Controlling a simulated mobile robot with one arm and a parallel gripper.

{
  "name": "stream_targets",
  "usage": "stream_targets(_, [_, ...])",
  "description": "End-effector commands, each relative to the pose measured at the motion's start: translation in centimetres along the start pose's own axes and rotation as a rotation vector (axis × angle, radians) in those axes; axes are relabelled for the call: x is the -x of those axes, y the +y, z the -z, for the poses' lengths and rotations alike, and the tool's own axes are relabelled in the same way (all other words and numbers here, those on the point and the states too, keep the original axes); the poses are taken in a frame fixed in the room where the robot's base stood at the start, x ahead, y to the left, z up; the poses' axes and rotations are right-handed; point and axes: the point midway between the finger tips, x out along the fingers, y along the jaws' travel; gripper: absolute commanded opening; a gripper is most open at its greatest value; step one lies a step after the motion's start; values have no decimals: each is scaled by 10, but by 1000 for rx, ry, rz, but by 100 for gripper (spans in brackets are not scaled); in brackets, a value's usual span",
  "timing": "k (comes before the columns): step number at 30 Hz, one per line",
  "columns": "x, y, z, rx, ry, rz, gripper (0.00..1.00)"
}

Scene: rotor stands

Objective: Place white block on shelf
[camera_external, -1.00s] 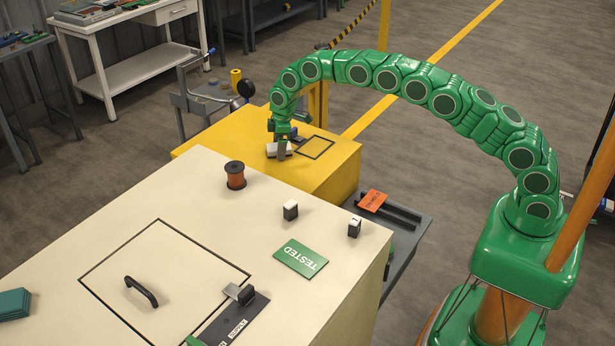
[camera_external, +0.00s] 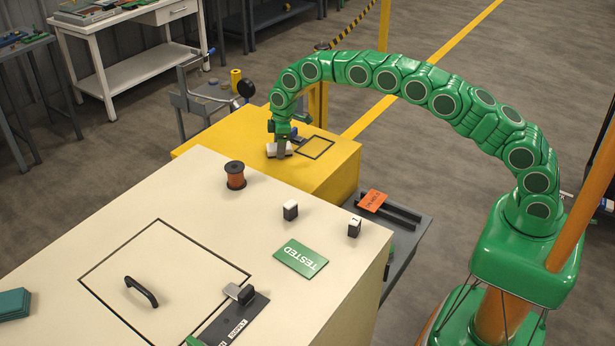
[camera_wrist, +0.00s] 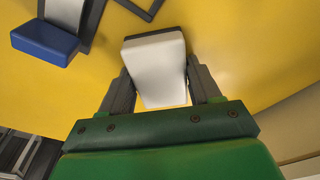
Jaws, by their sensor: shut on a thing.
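The white block (camera_wrist: 156,68) is between the two grey fingers of my gripper (camera_wrist: 160,85) in the wrist view. It lies over the yellow surface. In the external view my gripper (camera_external: 281,148) is at the yellow stand (camera_external: 325,179), with the white block (camera_external: 271,150) partly hidden by a finger. Whether the block touches the yellow top cannot be told. A shelf cannot be clearly identified.
A blue block (camera_wrist: 45,41) and a black outlined square (camera_external: 316,147) are close to my gripper on the yellow top. The cream bench (camera_external: 120,215) in front carries a copper spool (camera_external: 235,175), small black-and-white blocks (camera_external: 290,210) and a green TESTED plate (camera_external: 300,258).

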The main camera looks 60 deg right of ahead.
Motion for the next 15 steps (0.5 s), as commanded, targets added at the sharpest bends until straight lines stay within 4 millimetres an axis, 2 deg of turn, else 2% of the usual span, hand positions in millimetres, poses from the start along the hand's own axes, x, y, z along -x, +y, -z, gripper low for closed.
stream_targets(8, [4,0,0,0,1,0,25])
stream_targets(15, [23,0,3,0,1,-1,25])
